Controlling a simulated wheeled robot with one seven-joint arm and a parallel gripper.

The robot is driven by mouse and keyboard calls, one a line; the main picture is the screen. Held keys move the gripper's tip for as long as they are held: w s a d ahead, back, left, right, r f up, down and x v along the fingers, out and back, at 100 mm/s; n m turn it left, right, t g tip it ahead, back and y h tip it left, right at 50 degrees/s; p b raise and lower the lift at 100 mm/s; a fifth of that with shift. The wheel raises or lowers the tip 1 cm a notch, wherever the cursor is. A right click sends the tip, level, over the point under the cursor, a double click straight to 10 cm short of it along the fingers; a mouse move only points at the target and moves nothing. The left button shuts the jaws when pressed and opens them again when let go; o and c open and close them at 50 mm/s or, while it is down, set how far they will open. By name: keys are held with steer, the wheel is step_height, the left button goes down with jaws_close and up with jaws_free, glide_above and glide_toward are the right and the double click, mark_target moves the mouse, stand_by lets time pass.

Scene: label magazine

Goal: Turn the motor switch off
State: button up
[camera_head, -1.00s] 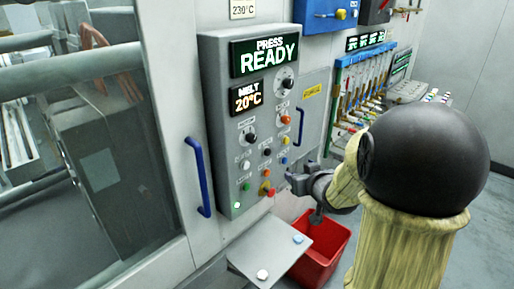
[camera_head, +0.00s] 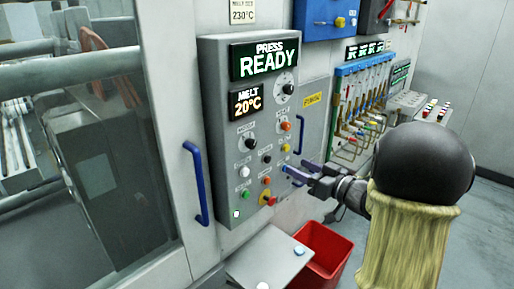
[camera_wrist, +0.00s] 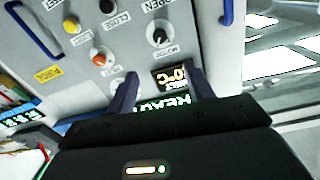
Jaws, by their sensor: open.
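The motor switch (camera_head: 248,142) is a round black knob with a white mark on the grey control panel (camera_head: 222,110), below the MELT display. In the wrist view the motor switch (camera_wrist: 160,38) appears upside down, beyond the fingertips and roughly centred between them. I cannot tell its exact setting. My gripper (camera_head: 297,168) is open and empty, at the panel's right side, lower and to the right of the switch. In the wrist view both fingers of my gripper (camera_wrist: 162,75) point toward the panel, apart from the knob.
Blue handles (camera_head: 197,184) stand left and right of the panel. A grey shelf (camera_head: 250,255) and red bin (camera_head: 325,250) are below.

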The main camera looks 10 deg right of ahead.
mark_target(254, 145)
steer(key=p+x, duration=0.5)
steer(key=x, duration=1.2)
steer(key=shift+w, duration=0.15)
steer(key=c, duration=1)
